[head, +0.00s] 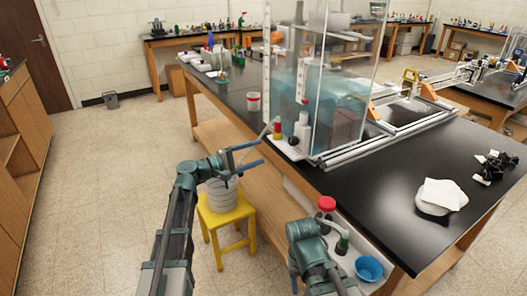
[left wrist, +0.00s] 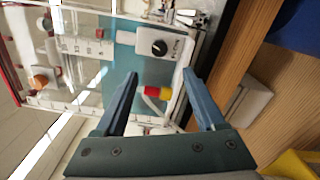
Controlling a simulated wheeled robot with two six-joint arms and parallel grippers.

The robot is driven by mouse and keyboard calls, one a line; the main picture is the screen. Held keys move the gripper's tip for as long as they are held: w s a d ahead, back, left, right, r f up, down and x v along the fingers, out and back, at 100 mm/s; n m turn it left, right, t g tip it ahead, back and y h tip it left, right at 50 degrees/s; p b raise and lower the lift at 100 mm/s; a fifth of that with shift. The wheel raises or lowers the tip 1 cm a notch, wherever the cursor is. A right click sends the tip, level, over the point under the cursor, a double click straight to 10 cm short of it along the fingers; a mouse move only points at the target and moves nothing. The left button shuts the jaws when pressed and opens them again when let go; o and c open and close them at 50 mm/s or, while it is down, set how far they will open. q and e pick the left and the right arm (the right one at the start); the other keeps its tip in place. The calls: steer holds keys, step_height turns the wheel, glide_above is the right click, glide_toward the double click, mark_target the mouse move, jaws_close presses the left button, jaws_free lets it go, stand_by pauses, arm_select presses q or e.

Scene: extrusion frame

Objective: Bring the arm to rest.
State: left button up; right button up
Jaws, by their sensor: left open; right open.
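My left gripper (head: 261,154) is open and empty in the head view. It is in the air above a white bucket (head: 222,194) on a yellow stool (head: 228,216), left of the black bench's near side. In the left wrist view its two blue fingers (left wrist: 160,74) are spread apart. A red and yellow part (left wrist: 158,93) shows between them, farther off, and nothing is gripped. My right arm shows at the bottom of the head view, beside the bench edge. Its fingers are not in sight.
The black bench (head: 355,190) carries a clear tank (head: 325,85) with an extrusion frame and a white cloth (head: 442,193). A shelf at the bench side holds a red-capped jar (head: 326,205) and a blue cup (head: 369,268). The floor at left (head: 100,190) is clear.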

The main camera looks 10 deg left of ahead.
arm_select(q)
steer(key=shift+s+a, duration=0.1)
steer(key=shift+a, duration=0.05)
steer(key=s+d+f+m+g+y+p, duration=0.2)
steer(key=s+d+f+m+g+y, duration=0.15)
steer(key=s+d+f, duration=0.35)
steer(key=s+d+f+m+g+y+p, duration=0.25)
steer(key=s+d+m+g, duration=0.3)
steer(key=s, duration=0.35)
steer(key=s+a+f+m+g+y+p, duration=0.1)
steer(key=s+a+f+m+y+p, duration=0.1)
steer(key=s+y, duration=0.3)
steer(key=s+a+f+m+y+p, duration=0.1)
steer(key=s+a+m+y+p, duration=0.1)
steer(key=s, duration=0.7)
steer(key=a+m+y, duration=0.1)
steer(key=a+y, duration=0.1)
steer(key=y, duration=0.1)
steer(key=shift+s+a+f+g, duration=0.4)
